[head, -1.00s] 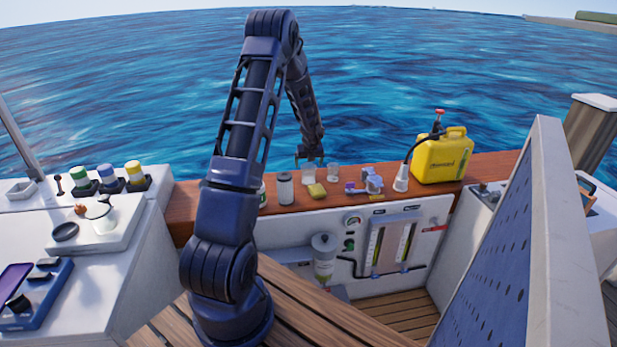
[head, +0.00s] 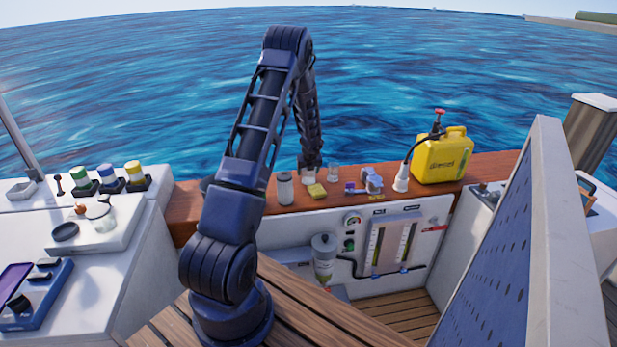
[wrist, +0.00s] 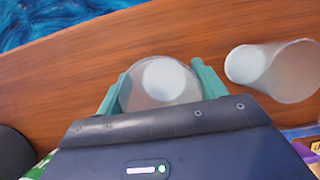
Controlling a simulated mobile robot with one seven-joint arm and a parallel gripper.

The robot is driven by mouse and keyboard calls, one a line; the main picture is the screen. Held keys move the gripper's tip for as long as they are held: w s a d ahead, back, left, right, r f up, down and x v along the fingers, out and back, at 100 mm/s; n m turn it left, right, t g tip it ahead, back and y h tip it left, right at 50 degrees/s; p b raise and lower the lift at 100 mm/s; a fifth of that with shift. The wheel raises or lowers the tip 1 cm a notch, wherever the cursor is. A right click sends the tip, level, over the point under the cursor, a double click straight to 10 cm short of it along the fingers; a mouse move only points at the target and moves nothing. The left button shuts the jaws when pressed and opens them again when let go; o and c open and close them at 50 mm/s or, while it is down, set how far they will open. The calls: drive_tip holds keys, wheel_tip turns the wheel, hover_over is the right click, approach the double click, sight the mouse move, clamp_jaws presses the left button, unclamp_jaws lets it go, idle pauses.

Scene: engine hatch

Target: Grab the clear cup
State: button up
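A clear cup (wrist: 160,85) stands on the wooden ledge between the two teal fingers of my gripper (wrist: 160,70) in the wrist view. The fingers are apart, one on each side of the cup and close to its wall; I see no clear squeeze on it. In the head view my gripper (head: 311,164) is lowered over this cup (head: 309,178), hiding its upper part. A second translucent cup (head: 333,172) stands just to the right; it also shows in the wrist view (wrist: 275,70), apart from the right finger.
A purple-grey part (head: 370,183), a white funnel-like piece (head: 401,180) and a yellow fuel can (head: 440,157) are further right on the wooden ledge (head: 490,166). Water lies behind the ledge.

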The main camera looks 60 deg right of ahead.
drive_tip(key=c, duration=0.5)
drive_tip(key=shift+r, duration=0.1)
